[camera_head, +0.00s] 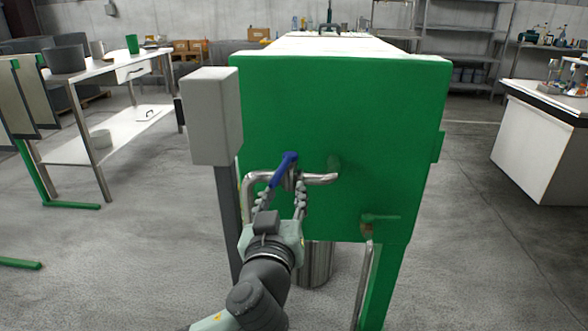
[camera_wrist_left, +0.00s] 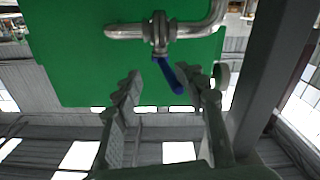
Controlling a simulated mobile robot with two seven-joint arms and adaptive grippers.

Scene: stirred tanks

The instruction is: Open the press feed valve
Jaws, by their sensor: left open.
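The press feed valve sits on a bent steel pipe (camera_head: 318,178) at the front of the green press (camera_head: 340,110). Its blue lever handle (camera_head: 285,167) slants from upper right to lower left in the head view. My left gripper (camera_head: 281,194) is open at the valve, with its fingers on either side of the handle's line. In the left wrist view, the blue handle (camera_wrist_left: 168,76) shows between the two fingertips of the gripper (camera_wrist_left: 166,84), and the steel valve body (camera_wrist_left: 159,35) is beyond them. I cannot tell whether a finger touches the handle. My right gripper is out of view.
A grey box (camera_head: 212,115) on a post stands close to the left of the valve. A green tap (camera_head: 380,218) is at the press's lower right, and a steel container (camera_head: 315,265) stands below. A bench (camera_head: 110,72) is at left, a white counter (camera_head: 535,140) at right.

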